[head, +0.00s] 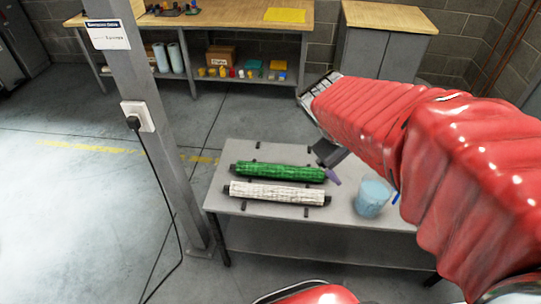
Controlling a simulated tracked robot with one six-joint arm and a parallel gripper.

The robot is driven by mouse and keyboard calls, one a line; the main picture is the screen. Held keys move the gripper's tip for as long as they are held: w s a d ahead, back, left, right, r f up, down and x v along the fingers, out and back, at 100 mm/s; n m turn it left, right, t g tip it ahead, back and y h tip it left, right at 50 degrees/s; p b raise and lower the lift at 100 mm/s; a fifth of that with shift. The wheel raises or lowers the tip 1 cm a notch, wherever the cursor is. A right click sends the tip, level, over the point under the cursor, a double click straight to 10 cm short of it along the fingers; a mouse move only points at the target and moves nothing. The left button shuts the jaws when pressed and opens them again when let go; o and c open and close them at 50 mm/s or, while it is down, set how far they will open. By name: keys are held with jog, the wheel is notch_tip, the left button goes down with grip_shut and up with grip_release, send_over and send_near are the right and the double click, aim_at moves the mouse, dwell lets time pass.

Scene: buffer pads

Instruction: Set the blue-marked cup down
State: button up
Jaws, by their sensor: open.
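A pale blue cup (370,201) stands upright on the right part of the grey table (262,215). My gripper (364,187) is mostly hidden behind my red-covered arm. A dark grey part with a purple tip shows left of the cup, and a small blue piece shows at the cup's right edge. The jaws are open, with the cup between these two visible pieces. I cannot tell whether either piece touches the cup. No separate blue mark on the cup can be made out.
A green roll (278,172) and a white roll (277,194) lie on the table left of the cup, between small dark pegs. A grey post (158,120) with a hanging cable stands at the left. A workbench (225,14) and a cabinet (384,50) stand behind.

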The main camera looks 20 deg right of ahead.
jog(key=s+a+r+m+t+y, duration=0.1)
jog(key=s+a+r+t+y, duration=0.1)
jog(key=a, duration=0.8)
jog(key=s+a+r+m+t+y, duration=0.1)
jog(key=a+y, duration=0.3)
jog(key=a, duration=0.5)
jog(key=shift+s+a+r+t, duration=0.45)
jog(key=shift+s+t, duration=0.15)
jog(key=shift+s, duration=0.15)
jog(key=shift+c, duration=0.5)
